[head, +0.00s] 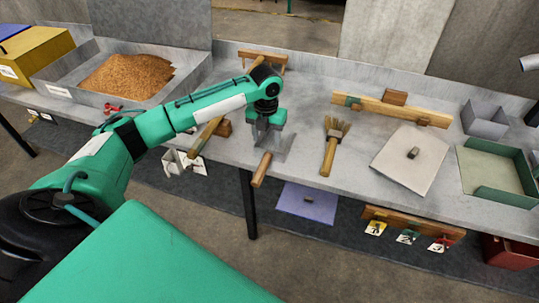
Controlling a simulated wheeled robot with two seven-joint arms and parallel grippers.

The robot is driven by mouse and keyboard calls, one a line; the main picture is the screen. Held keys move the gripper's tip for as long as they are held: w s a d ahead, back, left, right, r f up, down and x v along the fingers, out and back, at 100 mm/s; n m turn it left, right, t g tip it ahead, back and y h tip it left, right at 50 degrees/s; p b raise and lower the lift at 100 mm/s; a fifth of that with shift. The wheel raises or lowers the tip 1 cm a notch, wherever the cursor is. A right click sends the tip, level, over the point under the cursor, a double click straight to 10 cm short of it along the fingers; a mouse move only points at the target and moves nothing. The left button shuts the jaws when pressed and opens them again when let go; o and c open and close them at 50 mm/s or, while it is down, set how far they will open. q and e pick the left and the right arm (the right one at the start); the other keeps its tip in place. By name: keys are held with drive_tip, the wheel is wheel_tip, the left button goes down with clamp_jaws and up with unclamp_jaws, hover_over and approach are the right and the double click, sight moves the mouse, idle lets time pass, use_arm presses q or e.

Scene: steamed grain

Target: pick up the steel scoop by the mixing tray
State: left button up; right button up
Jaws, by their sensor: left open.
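The steel scoop (279,153) lies on the grey bench below my left gripper, with its wooden handle (261,171) pointing toward the bench's front edge. My left gripper (263,133) is open and points down over the scoop's metal part, hiding some of it. I cannot tell whether the fingers touch it. The grey mixing tray (187,86) stands to the left and holds a heap of brown grain (128,76). My right gripper is not in view.
A wooden mallet-like tool (207,135) lies left of the scoop and a brush (330,155) lies right. Farther right are a wooden rail (425,117), a pale board (400,176) with a knob, a grey box (485,126) and a green-walled tray (500,192). A wooden stand (262,54) is behind.

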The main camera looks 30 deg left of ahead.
use_arm(q)
hover_over(266, 159)
wheel_tip(266, 159, down, 5)
drive_tip(key=shift+d+r, duration=0.15)
drive_tip(key=shift+s+f+p, duration=0.15)
drive_tip(key=shift+f+p, duration=0.35)
drive_tip(key=shift+f, duration=2.5)
drive_tip(key=shift+c, duration=0.4)
clamp_jaws()
drive_tip(key=shift+r, duration=0.1)
